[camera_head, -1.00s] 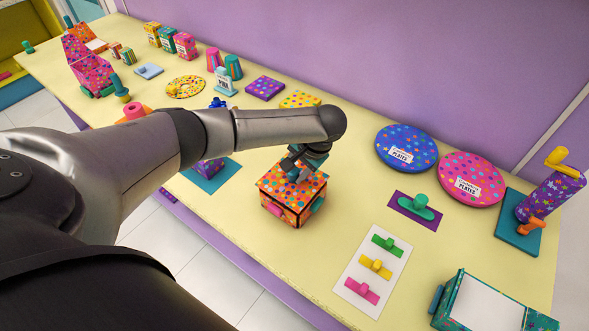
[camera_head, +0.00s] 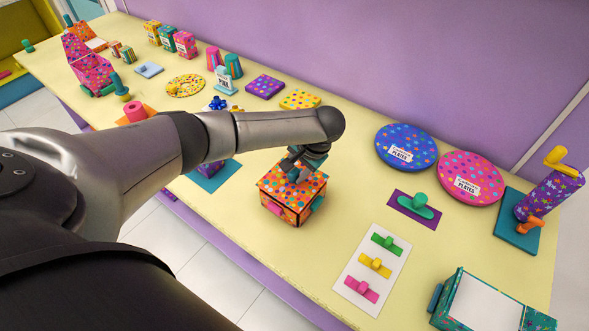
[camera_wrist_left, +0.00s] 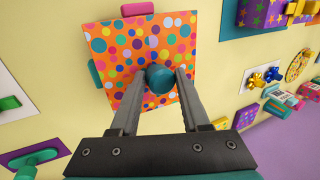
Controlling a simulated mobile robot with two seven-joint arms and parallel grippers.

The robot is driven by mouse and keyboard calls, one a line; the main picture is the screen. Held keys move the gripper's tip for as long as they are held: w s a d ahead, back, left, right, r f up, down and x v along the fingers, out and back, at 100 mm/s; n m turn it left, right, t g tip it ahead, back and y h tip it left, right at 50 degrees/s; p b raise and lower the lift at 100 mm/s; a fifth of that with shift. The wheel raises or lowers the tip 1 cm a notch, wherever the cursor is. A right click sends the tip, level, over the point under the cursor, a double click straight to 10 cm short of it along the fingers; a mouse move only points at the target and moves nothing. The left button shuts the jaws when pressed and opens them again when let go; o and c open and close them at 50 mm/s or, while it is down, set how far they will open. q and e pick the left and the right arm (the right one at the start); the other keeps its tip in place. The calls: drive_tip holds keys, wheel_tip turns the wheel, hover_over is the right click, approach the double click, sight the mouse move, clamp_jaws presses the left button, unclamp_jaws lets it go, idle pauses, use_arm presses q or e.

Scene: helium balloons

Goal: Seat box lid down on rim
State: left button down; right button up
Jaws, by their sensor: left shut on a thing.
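The orange polka-dot box (camera_head: 286,205) stands on the yellow table, with a pink tab on its front and a teal tab on its right side. Its dotted lid (camera_head: 310,186) lies on top, and I see no clear gap at the rim. My left gripper (camera_head: 297,170) is over the lid from above. In the left wrist view the lid (camera_wrist_left: 122,50) fills the upper middle, and my left gripper (camera_wrist_left: 162,85) is shut on its round teal knob (camera_wrist_left: 160,78). The far rim of the box is hidden. My right gripper is not in view.
Right of the box lie a white card (camera_head: 350,270) with several coloured clips, a purple mat (camera_head: 396,203) with a green handled piece, and blue (camera_head: 406,140) and pink (camera_head: 471,168) plate discs. A teal open box (camera_head: 447,290) stands front right. Bare table surrounds the orange box.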

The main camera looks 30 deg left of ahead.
use_arm(q)
drive_tip(key=shift+f+b, duration=0.5)
drive_tip(key=shift+f, duration=0.4)
drive_tip(key=shift+c, duration=1.5)
unclamp_jaws()
drive_tip(key=shift+r, duration=0.1)
drive_tip(key=p+v, duration=0.5)
drive_tip(key=p, duration=0.1)
drive_tip(key=shift+r, duration=0.25)
drive_tip(key=shift+d+r, duration=0.25)
drive_tip(key=shift+r, duration=0.15)
drive_tip(key=shift+v, duration=0.75)
